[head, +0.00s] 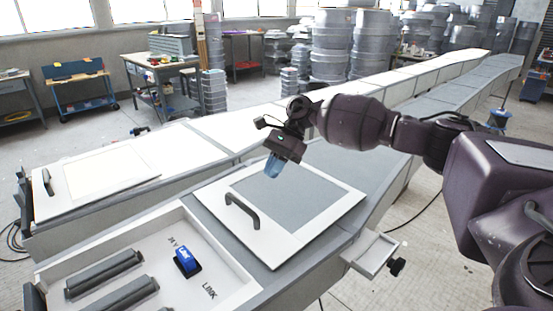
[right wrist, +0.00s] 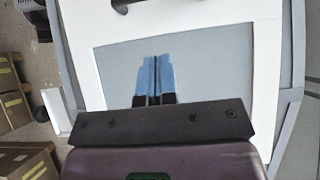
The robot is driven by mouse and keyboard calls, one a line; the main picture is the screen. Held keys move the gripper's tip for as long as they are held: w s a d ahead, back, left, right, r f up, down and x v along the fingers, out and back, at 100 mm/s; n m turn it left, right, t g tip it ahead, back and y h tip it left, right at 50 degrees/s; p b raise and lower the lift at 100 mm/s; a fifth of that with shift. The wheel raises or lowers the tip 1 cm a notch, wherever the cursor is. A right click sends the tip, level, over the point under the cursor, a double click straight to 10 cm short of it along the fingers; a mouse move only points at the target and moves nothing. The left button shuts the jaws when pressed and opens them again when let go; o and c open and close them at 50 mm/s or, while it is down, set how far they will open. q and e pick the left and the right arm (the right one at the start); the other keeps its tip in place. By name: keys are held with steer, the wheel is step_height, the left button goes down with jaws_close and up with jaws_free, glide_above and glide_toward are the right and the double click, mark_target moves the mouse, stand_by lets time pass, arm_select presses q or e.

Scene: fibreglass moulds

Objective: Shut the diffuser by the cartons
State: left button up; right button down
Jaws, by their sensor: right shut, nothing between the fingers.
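A white-framed panel with a grey centre (head: 325,190), which I take as the diffuser, lies on the grey bench top. Its black handle (head: 242,210) is on the side facing an open white compartment (head: 150,238). The panel also shows in the right wrist view (right wrist: 215,75), with the handle cut off at the top. Cartons (right wrist: 14,108) stand on the floor to the left there. My right gripper (head: 274,166) is shut and empty, its blue fingers pointing down over the grey centre, beyond the handle. Whether they touch it I cannot tell. My left gripper is out of view.
The open compartment holds two grey bars (head: 105,273) and a blue block (head: 186,261). A small drawer with a dark knob (head: 372,254) sticks out at the bench's right side. A second handled panel (head: 100,182) lies to the left. Long benches run back right.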

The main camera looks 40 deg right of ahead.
mark_target(264, 205)
steer(key=x, duration=0.4)
steer(key=shift+a+f, duration=0.25)
steer(key=shift+a, duration=0.05)
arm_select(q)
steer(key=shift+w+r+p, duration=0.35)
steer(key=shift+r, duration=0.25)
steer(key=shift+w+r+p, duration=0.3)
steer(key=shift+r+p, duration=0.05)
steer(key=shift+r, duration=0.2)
arm_select(e)
steer(key=shift+s+a+f, duration=0.1)
steer(key=shift+a+f, duration=0.1)
steer(key=shift+a, duration=0.45)
steer(key=shift+s+a+f, duration=0.1)
steer(key=shift+a+f, duration=0.05)
steer(key=shift+a, duration=0.5)
steer(key=shift+s+a+f, duration=0.1)
steer(key=shift+a+f, duration=0.1)
steer(key=shift+a, duration=0.45)
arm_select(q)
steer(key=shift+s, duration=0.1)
